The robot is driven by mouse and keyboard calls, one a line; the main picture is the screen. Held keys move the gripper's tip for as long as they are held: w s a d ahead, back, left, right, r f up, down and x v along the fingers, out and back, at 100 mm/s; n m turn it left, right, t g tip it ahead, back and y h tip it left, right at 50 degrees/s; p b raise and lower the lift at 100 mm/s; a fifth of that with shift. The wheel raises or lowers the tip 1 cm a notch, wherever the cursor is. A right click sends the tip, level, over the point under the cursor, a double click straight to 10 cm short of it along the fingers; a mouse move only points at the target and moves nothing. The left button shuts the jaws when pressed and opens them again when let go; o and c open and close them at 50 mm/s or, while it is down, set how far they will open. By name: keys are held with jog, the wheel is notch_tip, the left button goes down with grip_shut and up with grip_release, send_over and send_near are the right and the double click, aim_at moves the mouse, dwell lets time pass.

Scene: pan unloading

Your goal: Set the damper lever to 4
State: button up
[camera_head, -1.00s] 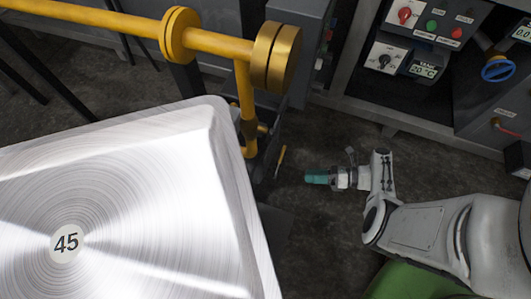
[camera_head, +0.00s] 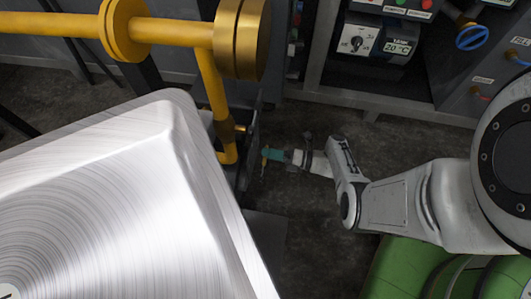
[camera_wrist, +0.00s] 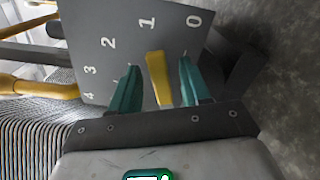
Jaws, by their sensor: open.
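The damper lever (camera_wrist: 158,78) is a yellow bar on a grey plate (camera_wrist: 122,30) marked 0 to 4 in white. In the wrist view it stands between the two teal fingers of my gripper (camera_wrist: 157,64), which are open with a gap on each side of it. The lever's upper end appears below the 1; its exact setting is hard to tell from this angle. In the head view my gripper (camera_head: 276,155) is at the small yellow lever (camera_head: 264,161), beside the plate, whose numbers cannot be read there.
A large shiny metal pan (camera_head: 130,210) fills the lower left. A yellow pipe with round flanges (camera_head: 170,32) runs above it and bends down near the lever. A control cabinet with a dial (camera_head: 357,43) and a 20 °C display (camera_head: 398,47) stands at the back right. Dark floor lies between.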

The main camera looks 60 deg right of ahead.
jog(key=shift+x, duration=0.85)
grip_shut()
